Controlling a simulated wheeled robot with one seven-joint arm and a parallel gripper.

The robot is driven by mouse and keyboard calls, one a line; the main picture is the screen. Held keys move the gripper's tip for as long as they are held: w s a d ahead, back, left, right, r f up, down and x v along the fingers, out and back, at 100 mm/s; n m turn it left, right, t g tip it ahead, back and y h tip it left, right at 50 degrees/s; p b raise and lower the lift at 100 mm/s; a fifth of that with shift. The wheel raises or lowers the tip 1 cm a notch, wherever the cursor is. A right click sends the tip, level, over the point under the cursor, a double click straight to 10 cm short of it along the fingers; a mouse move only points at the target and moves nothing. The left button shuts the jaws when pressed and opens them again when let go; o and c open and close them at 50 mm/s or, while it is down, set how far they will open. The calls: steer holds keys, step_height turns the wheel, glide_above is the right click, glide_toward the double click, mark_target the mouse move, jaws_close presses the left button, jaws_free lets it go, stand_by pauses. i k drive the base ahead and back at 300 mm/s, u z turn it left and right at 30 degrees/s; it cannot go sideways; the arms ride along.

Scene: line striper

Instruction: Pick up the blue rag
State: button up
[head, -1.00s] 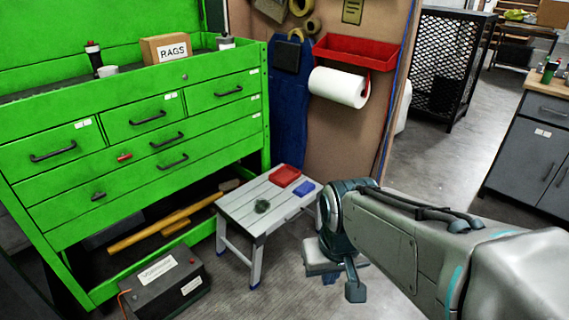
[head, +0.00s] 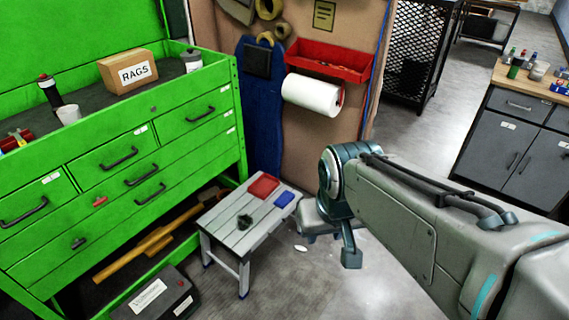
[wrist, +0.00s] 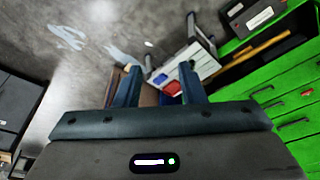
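The blue rag (head: 285,199) lies on the right end of a small light-grey step stool (head: 232,238), beside a red rag (head: 263,186). A dark green crumpled item (head: 245,221) lies nearer the stool's front. In the wrist view, the blue rag (wrist: 160,78) and red rag (wrist: 173,88) show in the gap between the fingers, some distance beyond them. My gripper (wrist: 161,82) is open, its two fingers wide apart with nothing held. In the head view my arm reaches in from the right, its end just right of the stool.
A green tool chest (head: 120,165) stands left of the stool, with a RAGS box (head: 128,71) on top. A black case (head: 160,296) sits on the floor in front. A paper towel roll (head: 312,95) hangs under a red tray (head: 328,61).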

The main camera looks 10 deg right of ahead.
mark_target(286, 197)
steer(key=z, duration=0.3)
steer(key=i, duration=1.8)
steer(key=z, duration=0.05)
